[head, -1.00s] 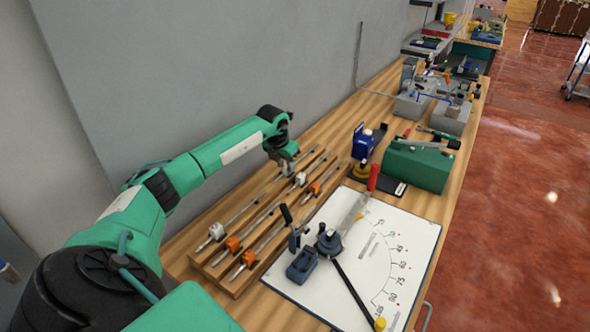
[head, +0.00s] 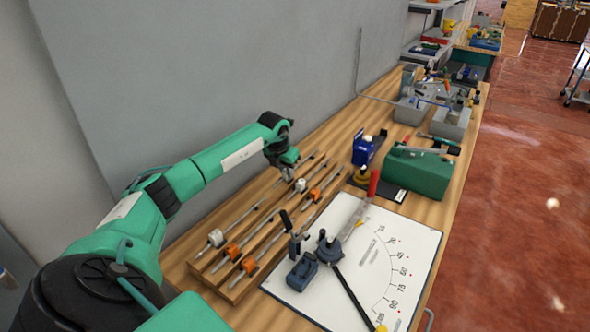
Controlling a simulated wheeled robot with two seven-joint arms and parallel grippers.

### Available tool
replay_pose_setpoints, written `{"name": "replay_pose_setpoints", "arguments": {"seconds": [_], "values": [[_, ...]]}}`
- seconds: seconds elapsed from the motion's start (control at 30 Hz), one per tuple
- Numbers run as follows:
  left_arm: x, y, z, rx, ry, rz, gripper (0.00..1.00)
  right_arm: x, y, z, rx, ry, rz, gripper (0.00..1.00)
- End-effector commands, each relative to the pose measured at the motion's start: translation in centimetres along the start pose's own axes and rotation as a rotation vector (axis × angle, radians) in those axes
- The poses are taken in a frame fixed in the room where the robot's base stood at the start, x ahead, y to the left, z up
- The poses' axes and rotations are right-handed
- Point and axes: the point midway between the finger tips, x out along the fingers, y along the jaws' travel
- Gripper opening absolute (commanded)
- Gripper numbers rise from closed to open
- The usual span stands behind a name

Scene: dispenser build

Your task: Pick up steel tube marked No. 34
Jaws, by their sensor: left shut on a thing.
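Several thin steel tubes lie side by side on a slotted wooden rack (head: 237,291) on the bench, some with white or orange blocks on them. The tube nearest the wall (head: 247,212) carries a white block at its near end. Any number marks are too small to read, so I cannot tell which tube is No. 34. My left gripper (head: 288,175) reaches down over the far half of the rack. It is shut on a steel tube near the wall side; the jaws hide the place of contact. The tube still appears low at the rack. My right gripper is not in view.
A bending tool (head: 328,248) with long levers stands on a white angle board (head: 408,240) right of the rack. The grey wall runs close along the left.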

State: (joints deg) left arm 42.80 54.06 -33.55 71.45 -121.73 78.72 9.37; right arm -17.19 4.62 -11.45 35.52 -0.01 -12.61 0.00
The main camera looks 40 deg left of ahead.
Motion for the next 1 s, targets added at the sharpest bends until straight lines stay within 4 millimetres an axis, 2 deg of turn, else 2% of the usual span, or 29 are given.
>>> {"name": "replay_pose_setpoints", "arguments": {"seconds": [1.0], "values": [[-5.1,0.0,1.6,0.001,-0.001,0.001,0.0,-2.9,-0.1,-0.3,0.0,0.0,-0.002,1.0]]}}
